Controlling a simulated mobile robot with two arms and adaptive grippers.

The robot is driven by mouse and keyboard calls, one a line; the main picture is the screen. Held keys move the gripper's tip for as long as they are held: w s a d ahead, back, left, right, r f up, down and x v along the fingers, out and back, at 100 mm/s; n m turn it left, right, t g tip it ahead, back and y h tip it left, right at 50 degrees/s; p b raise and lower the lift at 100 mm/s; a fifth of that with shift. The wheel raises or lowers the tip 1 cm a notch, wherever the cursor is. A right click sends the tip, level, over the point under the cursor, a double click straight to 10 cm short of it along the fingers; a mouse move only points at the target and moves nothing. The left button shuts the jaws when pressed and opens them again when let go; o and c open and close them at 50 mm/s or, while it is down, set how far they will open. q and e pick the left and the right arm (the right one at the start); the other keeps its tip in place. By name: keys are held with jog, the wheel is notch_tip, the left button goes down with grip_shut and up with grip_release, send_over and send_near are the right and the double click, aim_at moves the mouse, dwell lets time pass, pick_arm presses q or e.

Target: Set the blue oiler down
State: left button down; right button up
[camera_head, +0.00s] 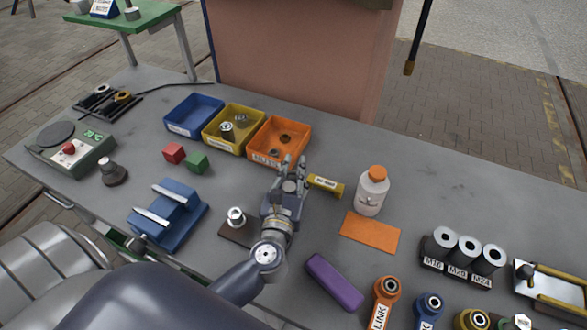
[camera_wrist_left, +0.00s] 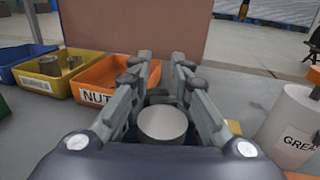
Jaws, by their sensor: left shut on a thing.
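My left gripper (camera_head: 294,165) is over the middle of the bench, in front of the orange nut bin (camera_head: 277,139). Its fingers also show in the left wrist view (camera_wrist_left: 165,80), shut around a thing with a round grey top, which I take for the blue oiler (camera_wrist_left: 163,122). The oiler's lower body is hidden by the fingers and palm, and little blue shows. In the head view I cannot make it out inside the gripper. Whether its base touches the bench cannot be told. My right gripper is not in view.
A white grease bottle (camera_head: 371,193) and a yellow labelled block (camera_head: 326,185) stand to the right. An orange mat (camera_head: 370,233) is bare. A purple block (camera_head: 334,282) and a dark plate (camera_head: 238,236) with a metal nut lie nearer. Grey bench (camera_head: 445,195) is free at right.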

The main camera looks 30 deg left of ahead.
pick_arm(q)
jog(key=shift+s+f, duration=0.1)
jog(key=shift+f, duration=0.15)
jog(key=c, duration=1)
grip_release()
jog(key=shift+f, duration=0.2)
jog(key=shift+c, duration=0.2)
jog(key=shift+s+d+f, duration=0.1)
jog(key=b, duration=0.3)
send_near(288, 192)
jog(key=x, duration=0.6)
jog(key=shift+s+d, duration=0.1)
jog(key=shift+s, duration=0.5)
